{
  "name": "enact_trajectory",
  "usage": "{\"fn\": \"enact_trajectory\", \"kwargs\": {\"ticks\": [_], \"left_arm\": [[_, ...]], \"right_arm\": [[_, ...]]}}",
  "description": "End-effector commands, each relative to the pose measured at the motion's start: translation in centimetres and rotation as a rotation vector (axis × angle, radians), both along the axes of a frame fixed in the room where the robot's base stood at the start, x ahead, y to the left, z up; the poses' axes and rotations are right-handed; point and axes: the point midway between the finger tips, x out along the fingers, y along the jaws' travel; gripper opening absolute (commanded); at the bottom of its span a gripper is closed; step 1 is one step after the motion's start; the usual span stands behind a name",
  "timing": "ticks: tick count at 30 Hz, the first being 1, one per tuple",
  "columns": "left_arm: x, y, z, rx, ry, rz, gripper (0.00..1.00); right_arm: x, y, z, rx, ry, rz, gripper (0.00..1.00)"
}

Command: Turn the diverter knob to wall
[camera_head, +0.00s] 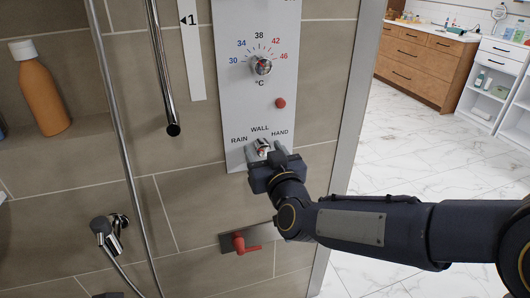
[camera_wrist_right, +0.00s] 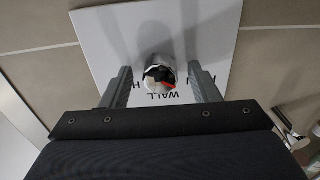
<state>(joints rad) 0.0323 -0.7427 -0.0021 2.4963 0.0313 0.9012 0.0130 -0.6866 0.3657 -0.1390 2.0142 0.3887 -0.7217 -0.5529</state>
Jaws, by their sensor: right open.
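The diverter knob (camera_head: 262,146) is a small chrome knob low on the white shower panel (camera_head: 228,100). The labels RAIN, WALL and HAND are printed around it. My right gripper (camera_head: 266,158) is at the knob and partly covers it in the head view. In the right wrist view the knob (camera_wrist_right: 157,70) stands between the two fingers of the open right gripper (camera_wrist_right: 160,80), with a gap visible on each side. A red mark shows on the knob near the WALL lettering; its exact setting is hard to tell.
A temperature knob (camera_head: 261,65) and a red button (camera_head: 280,103) sit above on the panel. A red lever (camera_head: 240,244) is below. A hand shower (camera_head: 107,232), a hose and a vertical rail (camera_head: 162,70) are to the left. An orange bottle (camera_head: 40,88) stands in a niche.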

Motion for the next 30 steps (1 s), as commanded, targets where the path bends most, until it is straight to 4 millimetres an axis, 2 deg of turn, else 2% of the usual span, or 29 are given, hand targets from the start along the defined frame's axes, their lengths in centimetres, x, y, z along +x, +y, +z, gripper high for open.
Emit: {"fn": "enact_trajectory", "kwargs": {"ticks": [2, 12, 23, 30], "left_arm": [[0.0, 0.0, 0.0, 0.0, 0.0, 0.0, 0.44], [0.0, 0.0, 0.0, 0.0, 0.0, 0.0, 0.44], [0.0, 0.0, -0.8, 0.0, 0.0, 0.0, 0.44], [0.0, 0.0, -2.2, 0.0, 0.0, 0.0, 0.44]], "right_arm": [[0.0, 0.0, 0.0, 0.0, 0.0, 0.0, 0.54], [-0.1, 0.0, 0.0, 0.0, 0.0, 0.0, 0.11], [-0.1, 0.0, -0.2, 0.065, 0.021, 0.001, 0.11], [0.0, 0.0, -0.3, 0.225, 0.072, 0.0, 0.11]]}}
